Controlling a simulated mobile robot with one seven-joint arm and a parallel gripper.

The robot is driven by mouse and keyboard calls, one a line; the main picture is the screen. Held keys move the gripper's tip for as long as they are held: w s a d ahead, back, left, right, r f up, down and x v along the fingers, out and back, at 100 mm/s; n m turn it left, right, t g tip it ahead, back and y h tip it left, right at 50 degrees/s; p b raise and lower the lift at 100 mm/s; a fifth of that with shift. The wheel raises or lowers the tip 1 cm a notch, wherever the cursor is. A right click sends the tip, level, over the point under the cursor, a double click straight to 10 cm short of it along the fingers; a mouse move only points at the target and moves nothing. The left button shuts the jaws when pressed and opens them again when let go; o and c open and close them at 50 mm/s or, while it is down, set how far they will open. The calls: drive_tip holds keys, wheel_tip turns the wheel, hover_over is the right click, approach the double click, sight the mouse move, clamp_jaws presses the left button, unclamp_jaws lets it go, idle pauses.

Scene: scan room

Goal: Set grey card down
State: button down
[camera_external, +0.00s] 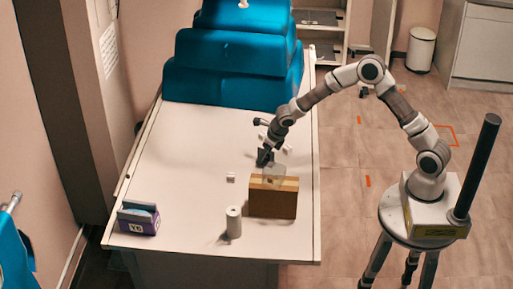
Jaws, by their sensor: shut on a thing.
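My gripper (265,158) is at the end of the arm that reaches over the white table from the right. It is shut on what looks like the grey card (273,174), a small pale grey piece just below the fingers. The card shows just above the far top edge of a brown box (273,200). I cannot tell whether it touches the box or is held clear of it. The fingertips are dark and too small to make out in detail.
A white roll (233,222) stands left of the box. A purple-and-white tissue box (138,218) sits at the front left. Small white blocks (231,177) lie near the gripper. Blue cushions (235,55) fill the far end. The table's left half (185,160) is mostly clear.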

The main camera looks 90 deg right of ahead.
drive_tip(key=shift+f, duration=0.15)
drive_tip(key=c, duration=0.5)
unclamp_jaws()
drive_tip(key=shift+r, duration=0.4)
drive_tip(key=p+v, duration=0.2)
drive_tip(key=v, duration=0.8)
drive_tip(key=shift+s+r, duration=0.15)
drive_tip(key=shift+r, duration=0.15)
drive_tip(key=shift+s+a+r, duration=0.1)
drive_tip(key=shift+s+r, duration=0.1)
drive_tip(key=shift+r, duration=0.2)
